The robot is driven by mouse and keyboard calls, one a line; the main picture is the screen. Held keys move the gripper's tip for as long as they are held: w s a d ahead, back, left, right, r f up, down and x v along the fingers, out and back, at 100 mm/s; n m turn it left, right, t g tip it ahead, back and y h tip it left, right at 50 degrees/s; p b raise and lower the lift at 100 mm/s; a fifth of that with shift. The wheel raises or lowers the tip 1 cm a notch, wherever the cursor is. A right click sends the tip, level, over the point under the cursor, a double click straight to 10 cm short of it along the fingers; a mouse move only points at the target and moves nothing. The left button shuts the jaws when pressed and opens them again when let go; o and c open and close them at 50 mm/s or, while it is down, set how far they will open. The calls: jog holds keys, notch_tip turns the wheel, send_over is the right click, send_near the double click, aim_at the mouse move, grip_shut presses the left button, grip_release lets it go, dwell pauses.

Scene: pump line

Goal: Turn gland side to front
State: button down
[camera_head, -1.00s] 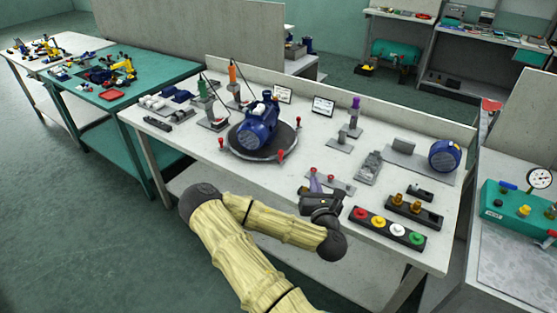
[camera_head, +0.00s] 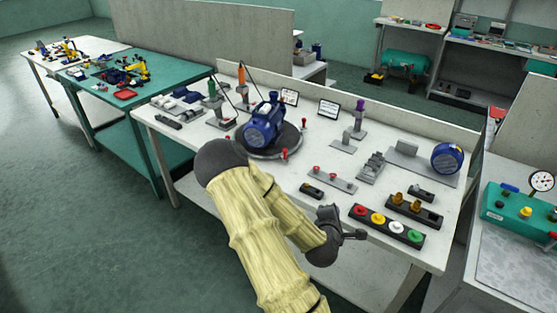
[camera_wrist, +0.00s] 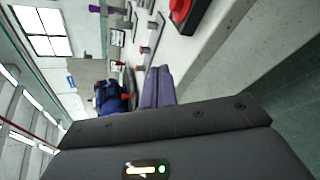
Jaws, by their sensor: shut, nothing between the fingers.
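The blue pump (camera_head: 262,125) sits on a dark round turntable (camera_head: 262,153) with red-knobbed handles around its rim. Its round ribbed end faces the front left of the picture; I cannot make out the gland. In the wrist view the pump (camera_wrist: 110,97) shows beyond my fingers, with a red knob beside it. My gripper (camera_head: 357,236) is at the bench's front edge, to the right of and well apart from the turntable. In the wrist view its purplish fingers (camera_wrist: 158,88) lie together with nothing between them. My arm hides part of the turntable's front left rim.
A strip of coloured buttons (camera_head: 387,226) is right of my gripper. Posts with green and orange tools (camera_head: 241,80) stand behind and left of the turntable.

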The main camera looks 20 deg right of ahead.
jog(key=a+f+m+g+y+b, duration=0.4)
jog(key=a+m+y, duration=0.2)
jog(key=a+m, duration=0.6)
jog(key=s+a+r+m+g+y+b, duration=0.1)
jog(key=s+a+r+y, duration=0.1)
jog(key=a, duration=0.5)
jog(key=s+a+r+m+g+y+b, duration=0.1)
jog(key=s+a+r, duration=0.3)
jog(key=s+a, duration=0.2)
jog(key=shift+s+a+r+g+y, duration=0.4)
jog(key=shift+a, duration=0.3)
jog(key=shift+s, duration=0.15)
